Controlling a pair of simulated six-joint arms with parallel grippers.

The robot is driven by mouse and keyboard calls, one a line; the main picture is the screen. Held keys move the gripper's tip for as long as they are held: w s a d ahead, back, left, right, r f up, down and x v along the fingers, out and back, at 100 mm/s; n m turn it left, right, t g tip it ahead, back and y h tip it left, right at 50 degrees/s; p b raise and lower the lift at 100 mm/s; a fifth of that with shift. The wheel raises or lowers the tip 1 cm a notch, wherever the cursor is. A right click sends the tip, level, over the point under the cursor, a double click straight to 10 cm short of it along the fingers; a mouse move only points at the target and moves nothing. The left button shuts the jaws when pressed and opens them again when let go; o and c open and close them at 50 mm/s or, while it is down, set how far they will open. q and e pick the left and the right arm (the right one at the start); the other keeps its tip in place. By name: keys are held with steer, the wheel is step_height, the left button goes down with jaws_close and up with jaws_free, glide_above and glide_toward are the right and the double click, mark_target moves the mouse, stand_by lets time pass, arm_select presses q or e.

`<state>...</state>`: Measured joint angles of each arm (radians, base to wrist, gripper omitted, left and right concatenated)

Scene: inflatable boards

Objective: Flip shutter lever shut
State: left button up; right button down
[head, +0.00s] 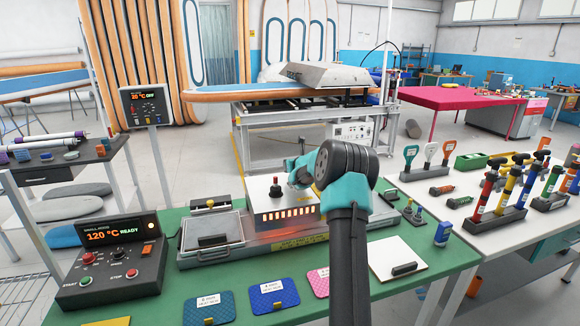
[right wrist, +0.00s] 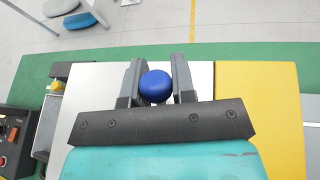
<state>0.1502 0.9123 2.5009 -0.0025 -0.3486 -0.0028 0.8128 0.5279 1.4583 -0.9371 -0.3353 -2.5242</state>
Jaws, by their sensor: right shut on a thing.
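The heater box (head: 272,202) stands on the green bench in the head view, with a row of slots glowing orange at its front. A dark red knob (head: 276,181) stands upright on its top. My left gripper is in neither view.
A flat metal press (head: 212,228) adjoins the box on the left. A control unit (head: 112,262) reads 120 °C READY. Coloured patches (head: 272,297) lie along the front edge. A white board (head: 398,262) lies right of my arm.

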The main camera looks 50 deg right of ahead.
steer(key=shift+a, duration=0.1)
steer(key=shift+s+a+r+n+t+h, duration=0.25)
steer(key=shift+s+t+h, duration=0.2)
steer(key=shift+t, duration=0.4)
steer(key=shift+s+a+r+n+t+h, duration=0.15)
steer(key=shift+s+a+r+t+h, duration=0.15)
steer(key=shift+t+h, duration=0.4)
steer(key=c, duration=1)
jaws_free()
steer(key=shift+o, duration=0.2)
steer(key=shift+s, duration=0.1)
steer(key=shift+y, duration=0.25)
steer(key=v, duration=1.7)
steer(key=shift+s+f, duration=0.15)
steer(key=shift+f, duration=0.15)
